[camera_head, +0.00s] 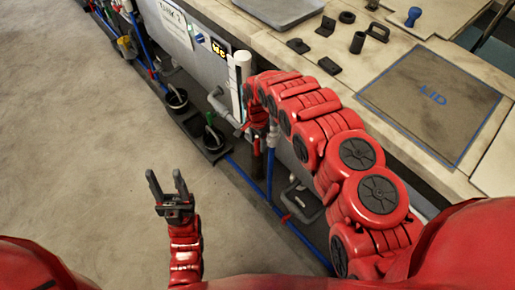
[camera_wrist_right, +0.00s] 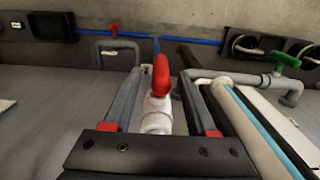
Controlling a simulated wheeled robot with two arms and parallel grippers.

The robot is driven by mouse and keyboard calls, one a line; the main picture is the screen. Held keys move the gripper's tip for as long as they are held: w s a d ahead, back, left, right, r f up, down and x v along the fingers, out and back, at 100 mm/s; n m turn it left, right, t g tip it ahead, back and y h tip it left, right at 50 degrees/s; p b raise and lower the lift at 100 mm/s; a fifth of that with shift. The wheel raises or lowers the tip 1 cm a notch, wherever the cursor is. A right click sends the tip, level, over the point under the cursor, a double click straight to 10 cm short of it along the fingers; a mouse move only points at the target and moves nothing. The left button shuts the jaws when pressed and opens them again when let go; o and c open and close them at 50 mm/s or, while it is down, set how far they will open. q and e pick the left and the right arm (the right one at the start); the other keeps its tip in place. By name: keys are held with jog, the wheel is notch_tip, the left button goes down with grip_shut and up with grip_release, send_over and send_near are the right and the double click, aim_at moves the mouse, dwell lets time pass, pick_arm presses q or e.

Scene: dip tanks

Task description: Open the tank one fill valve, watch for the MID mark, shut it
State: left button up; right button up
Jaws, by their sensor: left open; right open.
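In the right wrist view, a valve with a red lever (camera_wrist_right: 161,76) and a white body (camera_wrist_right: 156,118) sits between the fingers of my right gripper (camera_wrist_right: 162,80). The fingers are open, one on each side, and I see no clear contact. The lever points roughly away from the gripper. In the head view, my right gripper (camera_head: 258,135) is low at the tank front, partly hidden by my own arm. A pale upright sight tube (camera_head: 240,78) stands beside it; its blue stripe shows in the wrist view (camera_wrist_right: 262,135). No MID mark is readable. My left gripper (camera_head: 170,190) is open and empty over the floor.
A green-handled valve (camera_wrist_right: 287,61) is on a grey pipe to the right. Blue piping and drain cups (camera_head: 177,98) run along the tank foot. The bench top holds a LID plate (camera_head: 430,95) and small black parts. The floor at left is clear.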

aim_at(257, 150)
jog(key=shift+w+f, duration=0.1)
jog(key=shift+f, duration=2.8)
grip_shut()
